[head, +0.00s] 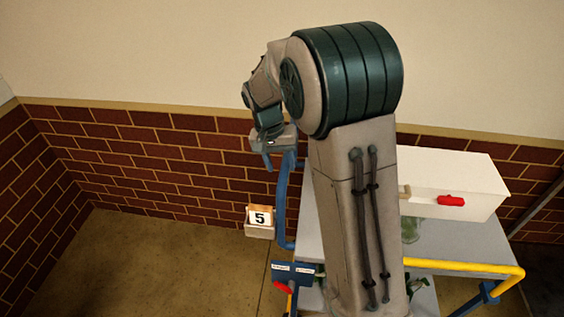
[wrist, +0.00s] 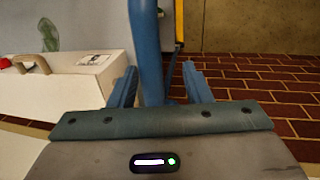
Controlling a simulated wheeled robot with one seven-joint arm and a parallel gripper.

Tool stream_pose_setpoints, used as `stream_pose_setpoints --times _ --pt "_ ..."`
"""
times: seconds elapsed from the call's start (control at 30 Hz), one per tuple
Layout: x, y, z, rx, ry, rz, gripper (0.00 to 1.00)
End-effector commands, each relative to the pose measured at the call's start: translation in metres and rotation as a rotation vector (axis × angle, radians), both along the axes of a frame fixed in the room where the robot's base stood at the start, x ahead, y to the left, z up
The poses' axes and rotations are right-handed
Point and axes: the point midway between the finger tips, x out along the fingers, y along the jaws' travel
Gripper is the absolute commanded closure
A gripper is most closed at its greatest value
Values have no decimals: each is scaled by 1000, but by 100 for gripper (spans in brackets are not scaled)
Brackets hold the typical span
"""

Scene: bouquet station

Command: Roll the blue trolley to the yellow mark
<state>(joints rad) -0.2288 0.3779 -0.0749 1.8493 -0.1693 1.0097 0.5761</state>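The trolley (head: 448,243) has a pale grey top, blue frame parts and a yellow rail (head: 470,267) at its right. A blue upright bar (head: 281,208) rises at its left side. My gripper (head: 277,160) is at the upper part of this bar. In the wrist view the bar (wrist: 148,45) runs between the two fingers of my gripper (wrist: 160,85), with a visible gap to the right finger. The gripper looks open around the bar. A blue plate with white labels (head: 293,272) and a red lever (head: 284,287) sits low at the left. No yellow floor mark is visible.
A white box (head: 455,183) with a red item (head: 451,200) stands at the trolley's far side. A number 5 block (head: 259,218) is beside the blue bar. Brick walls (head: 150,160) close off the back and left. Bare floor (head: 150,265) lies to the left.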

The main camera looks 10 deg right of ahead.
Motion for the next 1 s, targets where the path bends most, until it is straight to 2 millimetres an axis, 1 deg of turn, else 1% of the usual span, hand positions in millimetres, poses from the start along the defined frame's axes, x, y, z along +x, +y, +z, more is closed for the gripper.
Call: stream_pose_setpoints --times 0.23,0.37,0.47,0.7,0.8,0.9,1.0 --pt "0 -5 1 -3 2 -7 56" --pt "1 -2 12 -2 -2 -7 56" --pt "2 2 29 -2 -2 -5 56" --pt "6 14 84 -1 -4 -2 56" --pt "7 18 104 -2 -2 -2 56" --pt "8 21 119 -2 -2 -2 56" --pt "9 23 129 -1 -1 -1 56"
